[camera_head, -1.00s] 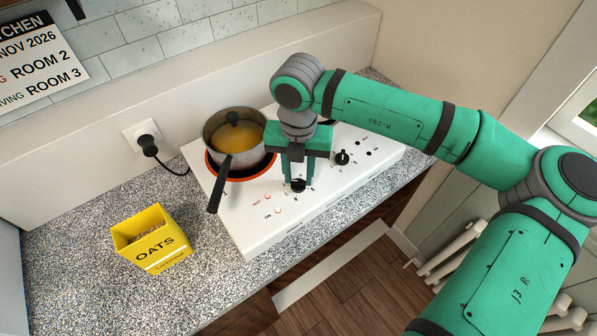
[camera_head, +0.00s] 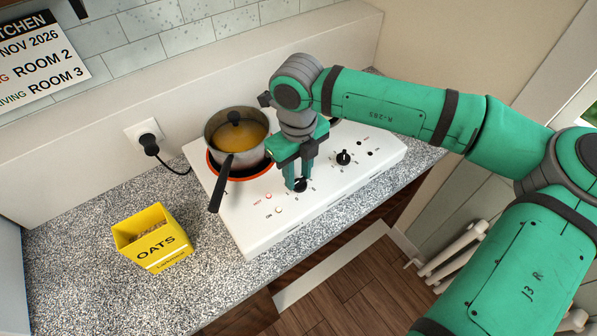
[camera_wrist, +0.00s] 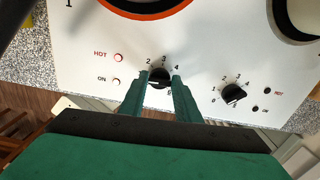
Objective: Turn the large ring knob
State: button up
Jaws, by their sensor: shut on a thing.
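The white hotplate (camera_head: 259,226) carries two black knobs. The knob for the large ring (camera_head: 299,185) is at the left, beside the HOT and ON lamps. My gripper (camera_head: 297,186) points down over it and is shut on it. In the wrist view the fingers stand on either side of this knob (camera_wrist: 159,78), which partly shows between them with numbers around it. The large ring (camera_head: 262,170) has a glowing orange-red rim and sits under a saucepan (camera_head: 217,129). The second knob (camera_head: 344,158) stands free to the right; it also shows in the wrist view (camera_wrist: 233,93).
The saucepan's black handle (camera_head: 221,184) reaches over the hotplate towards the front left. A yellow OATS box (camera_head: 153,238) stands on the speckled counter (camera_head: 90,270). A plug (camera_head: 150,146) sits in the wall socket. The counter at the front left is clear.

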aim_at(298, 181)
jog(key=n, duration=0.5)
jog(key=shift+a, duration=0.15)
jog(key=shift+s+n, duration=0.15)
jog(key=shift+n, duration=1.45)
jog(key=o, duration=1)
jog(key=shift+o, duration=0.2)
notch_tip(298, 181, up, 11)
jog(key=shift+f, duration=0.1)
